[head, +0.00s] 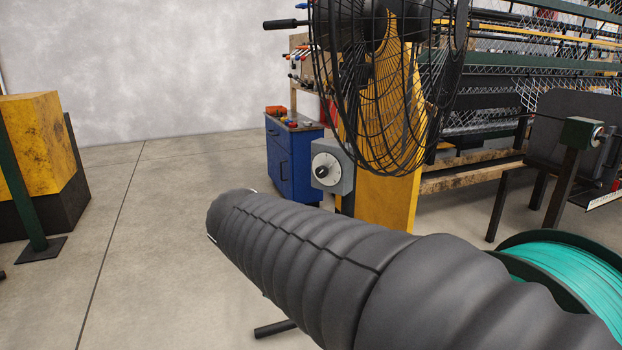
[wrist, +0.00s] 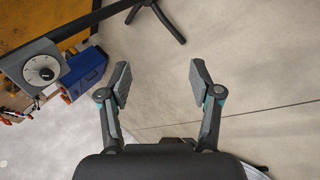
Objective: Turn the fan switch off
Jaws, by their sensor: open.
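The fan switch (head: 325,172) is a round white dial with a black knob on a grey box. In the wrist view the switch dial (wrist: 42,69) shows at the left, turned by the camera's tilt. My gripper (wrist: 158,82) is open and empty, with bare floor behind its fingers. The dial lies apart from it, to the left of the left finger. In the head view my dark ribbed arm reaches toward the left, and the gripper is hidden.
A blue cabinet (head: 294,160) stands behind the switch, with tools on top. A teal wire spool (head: 565,275) is at the lower right. A yellow block on a dark base (head: 38,150) stands at the left.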

